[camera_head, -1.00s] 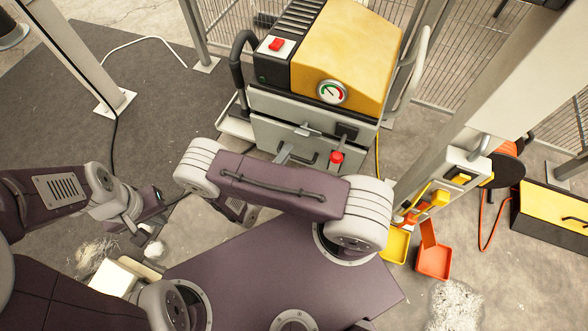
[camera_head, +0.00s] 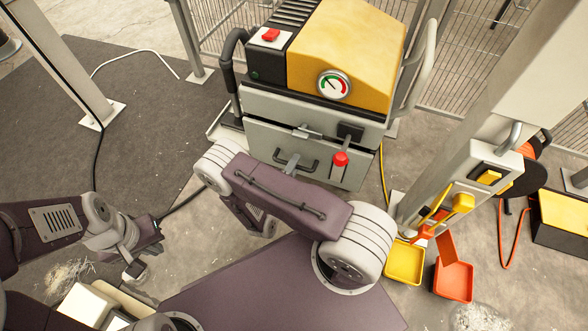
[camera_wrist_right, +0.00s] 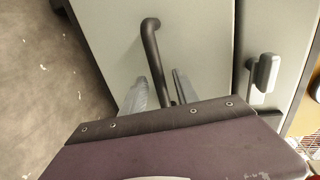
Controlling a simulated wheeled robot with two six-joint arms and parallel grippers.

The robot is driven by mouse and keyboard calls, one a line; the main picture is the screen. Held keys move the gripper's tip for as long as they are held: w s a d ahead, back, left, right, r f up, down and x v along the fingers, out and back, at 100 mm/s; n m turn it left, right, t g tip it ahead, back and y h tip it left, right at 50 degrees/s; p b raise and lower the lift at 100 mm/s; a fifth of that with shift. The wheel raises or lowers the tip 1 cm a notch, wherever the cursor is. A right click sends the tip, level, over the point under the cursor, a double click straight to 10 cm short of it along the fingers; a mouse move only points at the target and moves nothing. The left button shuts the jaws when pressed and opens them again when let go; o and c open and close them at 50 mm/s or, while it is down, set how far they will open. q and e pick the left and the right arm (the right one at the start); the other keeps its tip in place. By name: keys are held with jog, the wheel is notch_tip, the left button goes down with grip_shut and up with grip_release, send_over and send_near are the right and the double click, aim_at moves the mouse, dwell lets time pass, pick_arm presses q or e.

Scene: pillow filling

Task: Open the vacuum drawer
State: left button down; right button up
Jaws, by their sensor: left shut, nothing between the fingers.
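The vacuum machine (camera_head: 345,50) has a yellow top, a round gauge and a pale front. Its drawer (camera_head: 265,140) is the lower front panel and looks closed, with a dark bar handle (camera_head: 310,164). In the right wrist view the handle (camera_wrist_right: 150,42) runs down between the two fingers of my right gripper (camera_wrist_right: 160,92). The fingers are apart, one on each side of the bar; whether they touch it I cannot tell. In the head view my right arm hides part of the drawer. My left gripper (camera_head: 138,268) is shut and empty, low at the left.
A red-knobbed lever (camera_head: 340,160) and a latch (camera_head: 307,133) are on the machine's front; the latch also shows in the wrist view (camera_wrist_right: 265,72). A post with yellow parts (camera_head: 460,200) stands at the right, with yellow (camera_head: 404,264) and orange (camera_head: 453,281) scoops near it.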

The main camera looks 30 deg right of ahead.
jog(key=shift+w+d, duration=0.1)
grip_shut()
dwell(1.4)
